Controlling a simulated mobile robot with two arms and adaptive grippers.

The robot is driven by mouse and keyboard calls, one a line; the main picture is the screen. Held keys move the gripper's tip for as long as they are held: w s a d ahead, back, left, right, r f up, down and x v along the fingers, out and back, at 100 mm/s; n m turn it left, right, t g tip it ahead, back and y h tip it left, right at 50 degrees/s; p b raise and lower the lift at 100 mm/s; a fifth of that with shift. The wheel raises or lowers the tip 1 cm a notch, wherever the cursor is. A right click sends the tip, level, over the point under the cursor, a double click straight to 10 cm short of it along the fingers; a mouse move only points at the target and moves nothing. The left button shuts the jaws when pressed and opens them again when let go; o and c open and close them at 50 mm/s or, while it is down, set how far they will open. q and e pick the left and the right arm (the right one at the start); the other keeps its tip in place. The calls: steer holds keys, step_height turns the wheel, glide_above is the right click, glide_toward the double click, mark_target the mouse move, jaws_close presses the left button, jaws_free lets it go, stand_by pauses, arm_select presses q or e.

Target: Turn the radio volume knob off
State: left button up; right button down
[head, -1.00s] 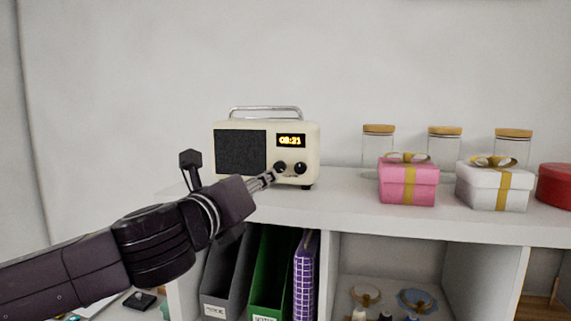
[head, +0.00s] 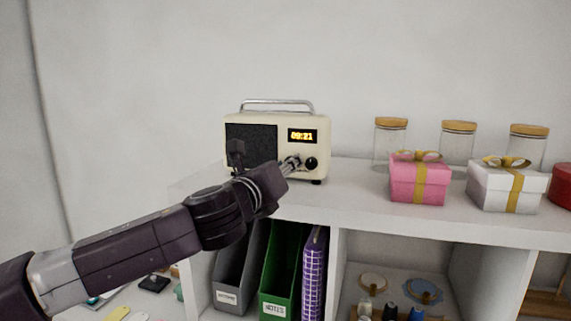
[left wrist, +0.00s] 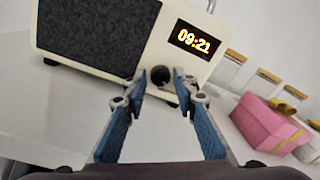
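The cream radio (head: 275,117) stands on the white shelf top, with a dark speaker grille on its left and a lit clock display (head: 302,136) at upper right. Its right black knob (head: 311,164) shows in the head view; the left knob is hidden there behind my left gripper (head: 293,162). In the left wrist view, my open left gripper (left wrist: 159,82) has one finger on either side of a black knob (left wrist: 160,76), which appears to be the left one. I cannot tell whether the fingers touch it. My right gripper is not in view.
A pink gift box (head: 418,183), a white gift box (head: 502,189) and glass jars (head: 390,147) stand to the right on the shelf (head: 350,203). Folders (head: 284,270) fill the compartment below. The shelf between radio and pink box is clear.

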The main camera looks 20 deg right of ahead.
arm_select(q)
steer(key=c, duration=0.5)
jaws_close()
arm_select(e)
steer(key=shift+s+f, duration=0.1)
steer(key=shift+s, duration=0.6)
arm_select(q)
steer(key=shift+n, duration=0.3)
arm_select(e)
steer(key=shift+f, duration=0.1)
